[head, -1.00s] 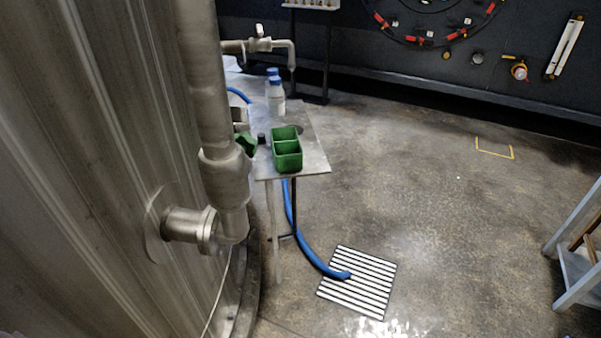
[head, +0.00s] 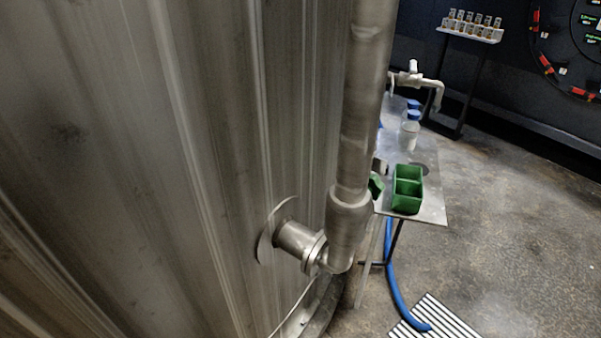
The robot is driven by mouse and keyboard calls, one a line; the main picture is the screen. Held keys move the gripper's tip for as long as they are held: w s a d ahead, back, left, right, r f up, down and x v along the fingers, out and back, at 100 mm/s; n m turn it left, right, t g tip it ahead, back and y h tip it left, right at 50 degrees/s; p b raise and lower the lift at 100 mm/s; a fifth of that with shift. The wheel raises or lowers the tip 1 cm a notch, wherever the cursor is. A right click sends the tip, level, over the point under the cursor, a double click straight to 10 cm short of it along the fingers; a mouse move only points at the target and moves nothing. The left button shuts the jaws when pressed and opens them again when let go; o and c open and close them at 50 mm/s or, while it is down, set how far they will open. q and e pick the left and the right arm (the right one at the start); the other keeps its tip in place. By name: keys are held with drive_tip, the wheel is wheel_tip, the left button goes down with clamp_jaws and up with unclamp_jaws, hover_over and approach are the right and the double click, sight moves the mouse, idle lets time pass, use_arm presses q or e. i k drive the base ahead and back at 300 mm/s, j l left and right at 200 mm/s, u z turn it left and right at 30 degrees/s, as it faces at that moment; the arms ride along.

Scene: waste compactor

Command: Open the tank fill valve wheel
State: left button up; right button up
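A large metal tank (head: 160,150) fills the left half of the head view. A vertical steel pipe (head: 366,100) runs down beside it and joins the tank through a short flanged stub (head: 297,242) low on its wall. A tap with a small white handle (head: 413,70) shows beyond the pipe. I cannot make out a fill valve wheel in this view. Neither of my grippers is in view.
A small metal table (head: 430,204) beside the tank holds a green divided box (head: 407,190) and bottles (head: 410,130). A blue hose (head: 392,275) runs down to a floor grate (head: 436,322). A rack of vials (head: 472,27) stands behind. Floor at right is clear.

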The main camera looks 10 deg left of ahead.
sight(376, 187)
drive_tip(key=i+l+u, duration=0.2)
drive_tip(key=l+u, duration=0.2)
drive_tip(key=l, duration=0.2)
drive_tip(key=i+l+u, duration=0.1)
drive_tip(key=l+u, duration=0.3)
drive_tip(key=l, duration=0.2)
drive_tip(key=l+u, duration=0.4)
drive_tip(key=l, duration=0.2)
drive_tip(key=l+u, duration=0.35)
drive_tip(key=l, duration=0.3)
